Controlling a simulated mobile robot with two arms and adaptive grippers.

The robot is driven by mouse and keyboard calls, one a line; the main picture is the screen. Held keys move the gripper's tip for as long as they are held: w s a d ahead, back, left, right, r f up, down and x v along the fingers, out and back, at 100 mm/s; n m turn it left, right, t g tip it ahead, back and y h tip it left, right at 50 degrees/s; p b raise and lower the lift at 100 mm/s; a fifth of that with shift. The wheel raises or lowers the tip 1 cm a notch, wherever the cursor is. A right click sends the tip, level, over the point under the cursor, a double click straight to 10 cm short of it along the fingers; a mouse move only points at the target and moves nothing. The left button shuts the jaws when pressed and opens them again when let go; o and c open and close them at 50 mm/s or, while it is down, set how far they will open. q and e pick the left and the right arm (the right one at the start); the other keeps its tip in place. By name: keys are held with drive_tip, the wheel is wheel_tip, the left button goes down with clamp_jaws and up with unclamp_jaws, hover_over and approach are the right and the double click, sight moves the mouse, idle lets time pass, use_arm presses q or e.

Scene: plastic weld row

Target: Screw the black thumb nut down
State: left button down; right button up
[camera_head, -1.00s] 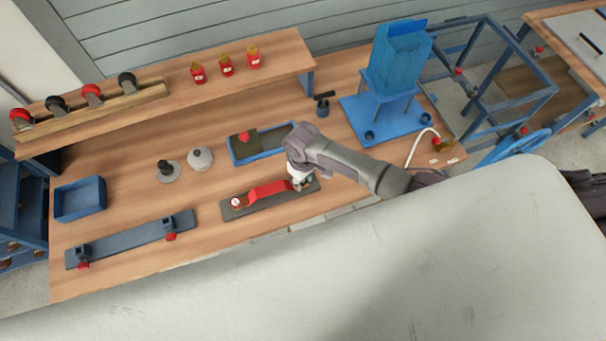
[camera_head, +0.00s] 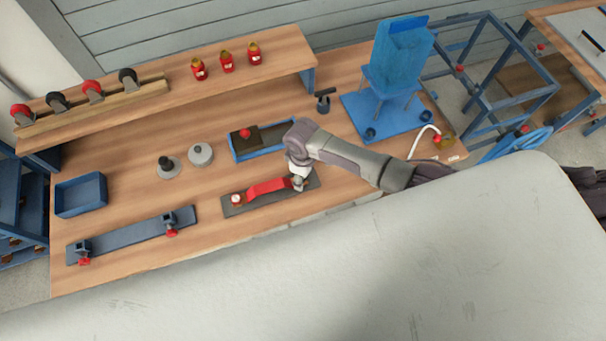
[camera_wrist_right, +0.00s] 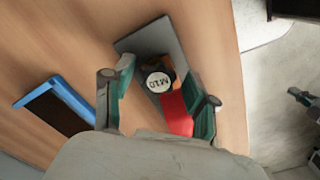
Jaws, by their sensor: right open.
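A red bar (camera_head: 267,187) lies on a dark grey plate (camera_head: 235,211) near the table's front edge. A dark round nut with a white "M10" label (camera_wrist_right: 159,82) sits at one end of the bar in the right wrist view; I take it for the black thumb nut. My right gripper (camera_head: 299,184) points down over the bar's right end and hides the nut in the head view. In the wrist view its open fingers (camera_wrist_right: 162,86) stand on either side of the nut, with gaps visible. A brownish-red nut with a white top (camera_head: 237,199) sits at the bar's left end. My left gripper is not in view.
A blue-rimmed tray (camera_head: 239,158) with a red-knobbed block stands behind the plate. A long blue-grey fixture (camera_head: 130,237) lies to the left. Two round grey knobbed pieces (camera_head: 200,155) and a blue bin (camera_head: 80,195) stand further back and left. Bare wood lies between them.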

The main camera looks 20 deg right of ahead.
drive_tip(key=n, duration=0.5)
drive_tip(key=shift+w+d+f+n, duration=0.1)
drive_tip(key=shift+w+n, duration=0.05)
drive_tip(key=shift+n, duration=0.25)
drive_tip(key=n+b, duration=0.1)
drive_tip(key=n, duration=0.2)
drive_tip(key=n+b, duration=0.1)
drive_tip(key=n, duration=0.5)
drive_tip(key=shift+w+f, duration=0.1)
drive_tip(key=shift+w, duration=0.05)
drive_tip(key=n+b, duration=0.1)
drive_tip(key=n, duration=0.2)
